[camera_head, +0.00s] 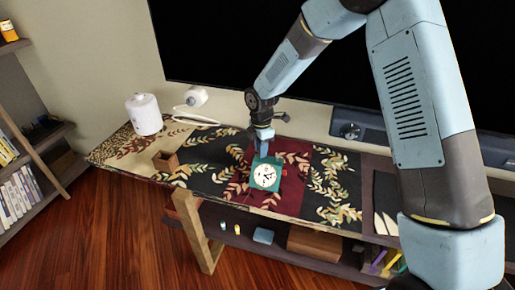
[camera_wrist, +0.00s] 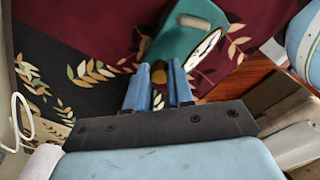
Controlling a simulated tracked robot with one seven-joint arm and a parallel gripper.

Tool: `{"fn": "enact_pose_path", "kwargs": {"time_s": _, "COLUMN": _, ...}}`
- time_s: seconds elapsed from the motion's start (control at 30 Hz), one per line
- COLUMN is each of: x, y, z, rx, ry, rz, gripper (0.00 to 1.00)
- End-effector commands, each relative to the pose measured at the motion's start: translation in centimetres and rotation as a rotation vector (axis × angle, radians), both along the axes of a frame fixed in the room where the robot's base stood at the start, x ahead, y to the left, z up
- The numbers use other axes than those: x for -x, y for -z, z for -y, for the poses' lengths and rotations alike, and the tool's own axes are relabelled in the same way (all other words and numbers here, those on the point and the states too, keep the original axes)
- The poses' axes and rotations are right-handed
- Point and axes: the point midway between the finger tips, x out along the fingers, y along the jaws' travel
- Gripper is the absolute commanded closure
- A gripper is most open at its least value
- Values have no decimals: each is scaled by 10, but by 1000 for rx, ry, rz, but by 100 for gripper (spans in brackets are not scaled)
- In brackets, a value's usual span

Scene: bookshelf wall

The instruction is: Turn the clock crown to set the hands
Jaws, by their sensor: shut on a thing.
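The teal clock (camera_head: 278,181) stands on the patterned table runner, its white face with dark hands (camera_head: 265,176) turned toward the head camera. My gripper (camera_head: 263,152) comes down from above and behind it. In the wrist view, the clock (camera_wrist: 178,40) is just beyond my fingertips, its face seen edge-on at the right. The brass-coloured crown (camera_wrist: 158,74) on the clock's back sits between the blue fingers of my gripper (camera_wrist: 158,80), which is shut on it. The crown is hidden in the head view, and the fingers partly cover it in the wrist view.
A small brown open box (camera_head: 166,162), a white canister (camera_head: 144,115) and a white corded device (camera_head: 195,97) are left of the clock. A large black screen (camera_head: 215,45) and a soundbar (camera_head: 365,128) are behind. The runner around the clock is mostly clear.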

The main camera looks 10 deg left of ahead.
Motion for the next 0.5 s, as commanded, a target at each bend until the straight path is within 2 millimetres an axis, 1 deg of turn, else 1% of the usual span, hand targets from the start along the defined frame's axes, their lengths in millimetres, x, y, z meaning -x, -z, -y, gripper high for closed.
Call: {"fn": "enact_pose_path", "kwargs": {"time_s": 0.5, "x": 0, "y": 0, "z": -1, "rx": -2, "ry": 487, "rz": 2, "gripper": 100}}
